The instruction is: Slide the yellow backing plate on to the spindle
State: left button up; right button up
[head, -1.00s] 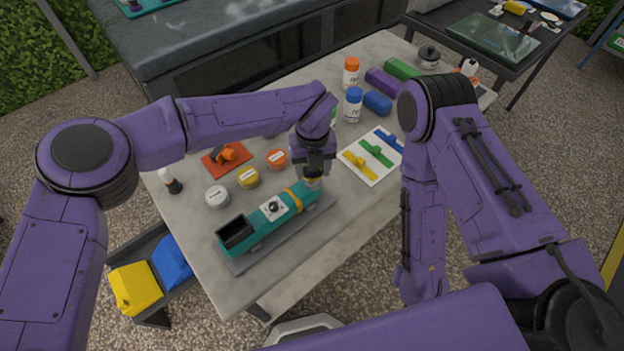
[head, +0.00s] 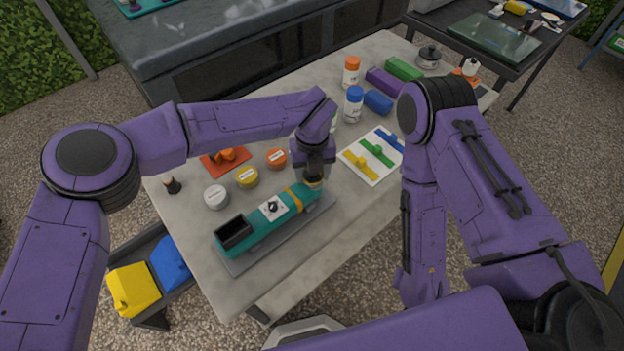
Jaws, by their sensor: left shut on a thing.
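The teal tool (head: 247,235) lies on a grey mat (head: 285,238) at the table's near edge. It has a black open box at its near left end and an orange-yellow band towards its far right end. My left gripper (head: 314,182) points down at that far end, shut on a small yellowish piece that looks like the yellow backing plate. The fingers hide most of it, and the spindle is hidden too. I cannot tell whether plate and spindle touch. My right arm is folded at the right; its gripper is not clearly visible.
White, yellow and orange round tins (head: 247,178) stand left of my gripper. A white card with coloured strips (head: 355,168) lies to the right. Bottles (head: 353,104) and coloured blocks (head: 378,102) stand behind. Yellow and blue items (head: 135,288) sit below the table's left side.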

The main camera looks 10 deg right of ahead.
pick_arm(q)
jog(key=shift+f, duration=0.2)
dwell(0.6)
jog(key=o, duration=1.1)
notch_tip(320, 180, up, 10)
jog(key=shift+f+b, duration=0.25)
jog(key=shift+b, duration=0.9)
jog(key=shift+r, duration=0.5)
jog(key=shift+a, duration=0.1)
